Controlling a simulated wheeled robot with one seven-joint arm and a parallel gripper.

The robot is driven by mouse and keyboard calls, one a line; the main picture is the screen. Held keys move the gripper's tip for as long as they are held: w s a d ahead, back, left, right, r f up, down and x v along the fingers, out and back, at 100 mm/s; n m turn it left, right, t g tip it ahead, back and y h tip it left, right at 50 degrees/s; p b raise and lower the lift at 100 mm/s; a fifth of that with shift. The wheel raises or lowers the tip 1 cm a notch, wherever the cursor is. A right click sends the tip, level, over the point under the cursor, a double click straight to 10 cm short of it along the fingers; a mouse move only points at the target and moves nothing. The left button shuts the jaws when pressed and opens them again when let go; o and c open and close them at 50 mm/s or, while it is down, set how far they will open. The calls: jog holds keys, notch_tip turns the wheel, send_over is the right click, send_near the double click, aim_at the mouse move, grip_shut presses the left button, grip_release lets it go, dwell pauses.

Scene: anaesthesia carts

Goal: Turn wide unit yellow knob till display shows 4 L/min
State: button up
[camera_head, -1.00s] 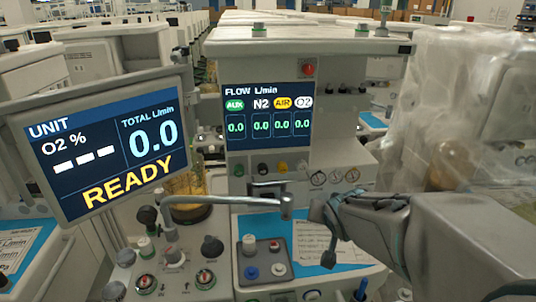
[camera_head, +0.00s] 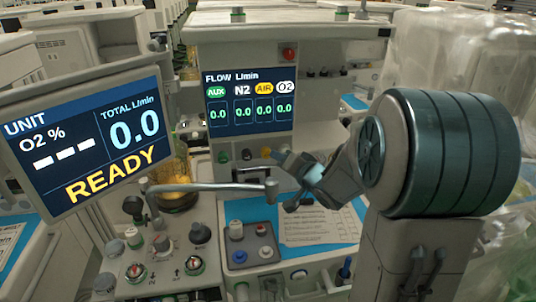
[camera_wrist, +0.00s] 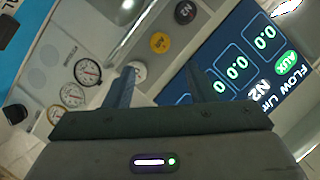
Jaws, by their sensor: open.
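The yellow knob (camera_head: 265,153) is on the wide unit's front panel, below its flow display (camera_head: 250,100). The display reads 0.0 under AUX, N2, AIR and O2. In the wrist view the yellow knob (camera_wrist: 159,42) lies ahead of my gripper (camera_wrist: 159,68), roughly in line with the gap between the fingers and apart from them. A black knob (camera_wrist: 184,12) and a white knob (camera_wrist: 137,70) flank it; the white one is close to the left finger. In the head view my gripper (camera_head: 287,182) is open and empty, in front of the panel and slightly right of the yellow knob.
A tilted screen (camera_head: 88,142) at left shows READY and total 0.0. A grey jointed bar (camera_head: 215,187) crosses in front of the panel, left of my gripper. Round gauges (camera_wrist: 87,72) sit beside the knobs. A small knob tray (camera_head: 250,247) and paper (camera_head: 318,228) lie below.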

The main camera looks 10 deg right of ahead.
aim_at(268, 153)
jog(key=x, duration=0.9)
jog(key=shift+w+a, duration=0.15)
jog(key=shift+w, duration=0.1)
jog(key=c, duration=1)
jog(key=shift+a, duration=0.1)
